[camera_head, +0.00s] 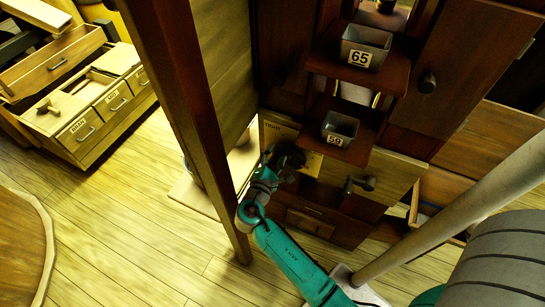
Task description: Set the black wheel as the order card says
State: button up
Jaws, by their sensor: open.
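My gripper (284,161) is at the front of the dark wooden cabinet, against a pale panel (277,128) with small dark lettering that I cannot read surely. A dark rounded shape shows at the gripper's end; I cannot tell how much of it is the black wheel and how much is my own fingers. The gripper is open, but its fingertips and any contact are hard to make out. No order card can be read for certain in this view.
Grey bins marked 65 (366,47) and 59 (340,130) stand on small shelves above my gripper. A black crank-like handle (360,184) sticks out to the right. A wooden post (190,110) stands close left of my arm. Open drawers (58,62) lie at left; floor between is clear.

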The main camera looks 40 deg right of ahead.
jog(key=s+a+f+m+t+y, duration=0.1)
jog(key=s+a+f+t+y, duration=0.1)
jog(key=s+a+f+y, duration=0.4)
jog(key=s+a+f+t+y, duration=0.1)
jog(key=s+a+f+y, duration=0.1)
jog(key=s+a+f, duration=0.35)
jog(key=s+a+r+m+t+y, duration=0.1)
jog(key=s+a+r+m+y, duration=0.25)
jog(key=s, duration=0.55)
jog(key=s+a+r+m+t+y, duration=0.1)
jog(key=s+a+r+m+y, duration=0.3)
jog(key=s, duration=0.5)
jog(key=n+g+h, duration=0.7)
jog(key=n+h, duration=1)
jog(key=n, duration=0.1)
send_near(271, 164)
jog(key=x, duration=1.1)
